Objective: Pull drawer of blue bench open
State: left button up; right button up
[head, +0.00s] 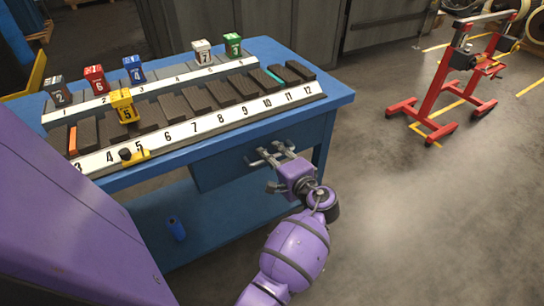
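The blue bench (345,97) stands across the middle of the head view. Its drawer (215,172) is a dark blue box front under the right part of the top. I cannot tell how far the drawer is out.
The bench top holds numbered strips, dark slotted blocks and several small coloured numbered blocks, including a yellow one (123,106). A red wheeled stand (432,110) is at the right.

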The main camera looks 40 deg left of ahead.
pick_arm(q)
jog(key=shift+w, duration=0.1)
jog(key=shift+c, duration=0.3)
grip_shut()
pick_arm(e)
jog(key=shift+w+d+r, duration=0.1)
pick_arm(q)
jog(key=shift+d+f, duration=0.1)
pick_arm(e)
jog(key=shift+s+d, duration=0.15)
jog(key=shift+s, duration=0.05)
